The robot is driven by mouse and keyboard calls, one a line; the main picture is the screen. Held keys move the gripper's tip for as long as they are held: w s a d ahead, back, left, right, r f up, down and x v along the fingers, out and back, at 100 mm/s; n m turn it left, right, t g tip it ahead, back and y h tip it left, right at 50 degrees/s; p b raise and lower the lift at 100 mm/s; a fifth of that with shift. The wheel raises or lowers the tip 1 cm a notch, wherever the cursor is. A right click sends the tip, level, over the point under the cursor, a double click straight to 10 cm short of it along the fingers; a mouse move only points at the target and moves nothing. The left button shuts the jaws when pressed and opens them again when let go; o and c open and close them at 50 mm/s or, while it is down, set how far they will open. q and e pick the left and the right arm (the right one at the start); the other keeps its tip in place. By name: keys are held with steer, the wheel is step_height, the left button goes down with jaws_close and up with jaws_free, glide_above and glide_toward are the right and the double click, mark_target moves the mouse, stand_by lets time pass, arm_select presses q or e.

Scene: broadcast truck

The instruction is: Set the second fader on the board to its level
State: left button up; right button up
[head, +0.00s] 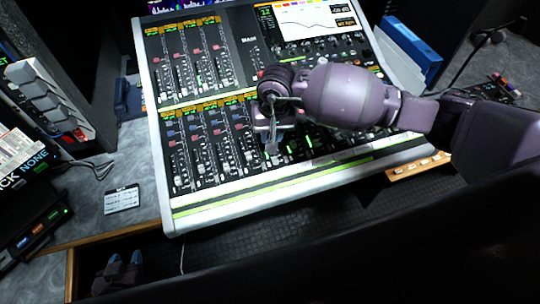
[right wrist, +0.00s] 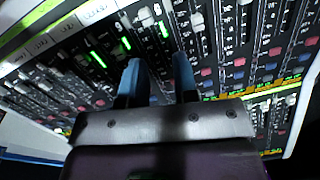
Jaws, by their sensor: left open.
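The mixing board (head: 300,186) fills the middle of the head view, with two banks of vertical faders. I cannot tell which fader is the second one. My right gripper (head: 271,142) hangs over the right part of the lower bank and hides some faders. In the right wrist view its two blue fingers (right wrist: 160,82) are apart, with no cap visible between them. Fader caps (right wrist: 197,21) and green-lit slots (right wrist: 125,44) lie beyond the fingertips. Contact with the board cannot be told. My left gripper (head: 125,262) is open and empty at the lower left, away from the board.
A small labelled card (head: 122,199) lies on the desk left of the board. A blue binder (head: 411,45) is at the back right. A bank of grey switches (head: 48,98) stands at the left. A screen (head: 308,20) is set in the board's upper right.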

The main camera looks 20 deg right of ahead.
mark_target(275, 159)
steer(key=f, duration=0.3)
steer(key=f+n, duration=0.1)
steer(key=f, duration=0.3)
steer(key=d+f+n+p, duration=0.1)
steer(key=f, duration=0.3)
steer(key=shift+s+h, duration=0.3)
steer(key=shift+h, duration=0.1)
steer(key=shift+r, duration=0.1)
jaws_close()
